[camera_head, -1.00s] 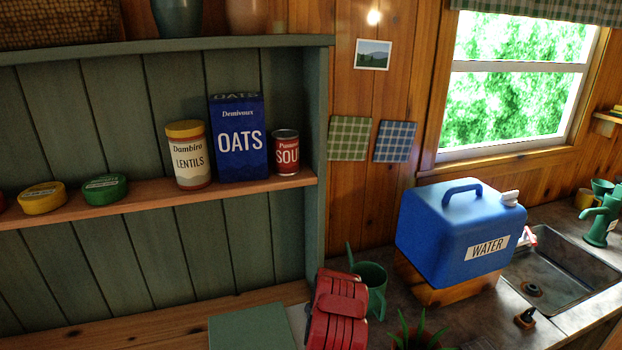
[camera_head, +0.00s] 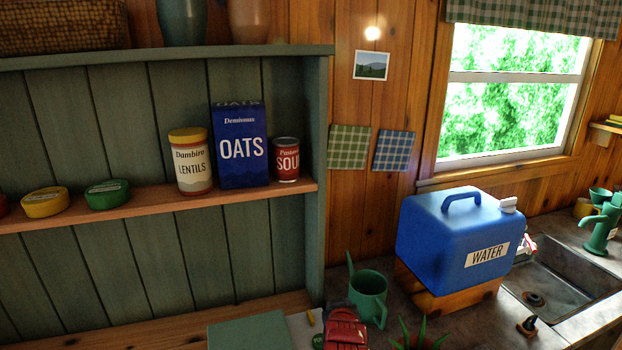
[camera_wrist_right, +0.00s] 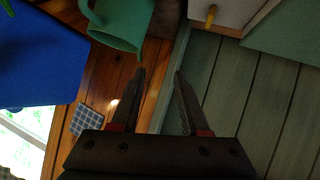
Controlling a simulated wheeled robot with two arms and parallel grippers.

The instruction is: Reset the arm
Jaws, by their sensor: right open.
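My right gripper (camera_wrist_right: 159,75) shows in the right wrist view with its two dark fingers apart and nothing between them. In the head view a red ribbed part of my arm (camera_head: 345,329) shows at the bottom edge, just in front of the green watering can (camera_head: 369,294); the fingertips cannot be made out there. The watering can also shows in the right wrist view (camera_wrist_right: 122,20), beyond the fingertips and apart from them. My left gripper is not in view.
A blue water container (camera_head: 455,236) stands on a wooden block right of the can, beside the sink (camera_head: 570,280). A potted plant (camera_head: 418,336) is at the bottom. The shelf (camera_head: 140,212) holds lentils (camera_head: 191,165), oats (camera_head: 240,148), soup (camera_head: 287,160) and tins.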

